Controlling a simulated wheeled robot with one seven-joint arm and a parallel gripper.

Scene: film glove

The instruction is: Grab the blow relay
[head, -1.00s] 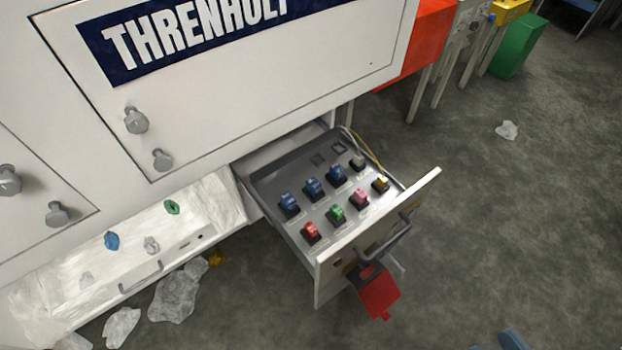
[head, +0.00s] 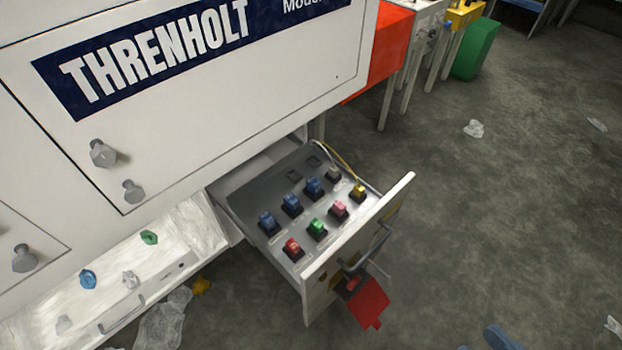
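An open drawer (head: 316,290) under the white THRENHOLT machine holds a grey panel of small relays in dark sockets. There are blue relays (head: 267,223), (head: 291,205) and (head: 313,187), a red relay (head: 292,248), a green relay (head: 317,228), a pink relay (head: 339,209), a yellow relay (head: 358,191) and a pale grey one (head: 333,174). Two sockets at the back look empty. The labels are too small to read, so I cannot tell which is the blow relay. My gripper is not in view.
A red tag (head: 367,302) hangs at the drawer's front handle. A pale tray (head: 185,235) with small coloured lumps lies left of the drawer. A crumpled clear film (head: 162,322) is on the floor. A blue object (head: 502,338) is at the bottom edge. Floor on the right is mostly clear.

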